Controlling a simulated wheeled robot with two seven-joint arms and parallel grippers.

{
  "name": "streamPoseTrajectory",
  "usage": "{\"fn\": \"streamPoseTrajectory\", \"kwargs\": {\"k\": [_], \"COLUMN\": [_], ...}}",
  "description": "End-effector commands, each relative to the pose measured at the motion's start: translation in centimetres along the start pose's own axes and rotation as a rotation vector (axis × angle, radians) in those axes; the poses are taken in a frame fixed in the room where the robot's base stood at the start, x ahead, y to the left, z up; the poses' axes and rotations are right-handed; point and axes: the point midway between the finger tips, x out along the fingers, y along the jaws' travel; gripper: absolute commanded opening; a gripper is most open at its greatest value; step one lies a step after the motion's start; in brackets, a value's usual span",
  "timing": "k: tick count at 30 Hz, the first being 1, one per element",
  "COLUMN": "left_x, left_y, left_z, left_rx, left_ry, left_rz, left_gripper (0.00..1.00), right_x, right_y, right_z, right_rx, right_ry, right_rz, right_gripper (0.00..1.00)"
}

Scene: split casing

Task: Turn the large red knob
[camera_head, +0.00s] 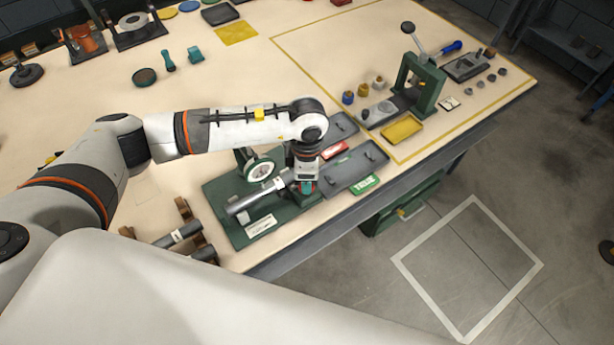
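A green-based fixture (222,205) stands near the front edge of the bench, with a round white dial (260,171) and a grey metal cylinder (255,198) lying across it. My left arm reaches in from the left, and its gripper (305,184) points down over the right end of this fixture. My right gripper is not in view.
Grey trays (355,173) with a red label and a green label (364,184) lie right of the fixture. Dark rods on a wooden rack (180,236) stand to its left. A green press (420,85) and a yellow tray (402,128) are farther right.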

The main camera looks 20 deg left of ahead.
Motion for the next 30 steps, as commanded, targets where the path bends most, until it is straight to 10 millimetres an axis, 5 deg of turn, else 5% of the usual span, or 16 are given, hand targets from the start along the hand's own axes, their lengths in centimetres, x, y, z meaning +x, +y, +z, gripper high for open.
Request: {"fn": "streamPoseTrajectory", "kwargs": {"k": [6,15,21,30], "left_x": [1.8,2.1,2.0,2.2], "left_y": [0.0,0.0,0.0,0.0], "left_z": [0.0,0.0,0.0,0.0], "left_rx": [0.000,0.000,0.000,0.039], "left_ry": [0.000,0.001,0.001,0.001], "left_rz": [0.001,0.000,0.000,-0.002], "left_gripper": [0.42,0.42,0.10,0.11], "right_x": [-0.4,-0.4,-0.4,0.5], "right_y": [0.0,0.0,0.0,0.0], "right_z": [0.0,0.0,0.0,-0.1], "right_rx": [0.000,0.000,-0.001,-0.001], "right_ry": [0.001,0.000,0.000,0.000], "right_rz": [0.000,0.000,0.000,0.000], "right_gripper": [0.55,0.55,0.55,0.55]}}
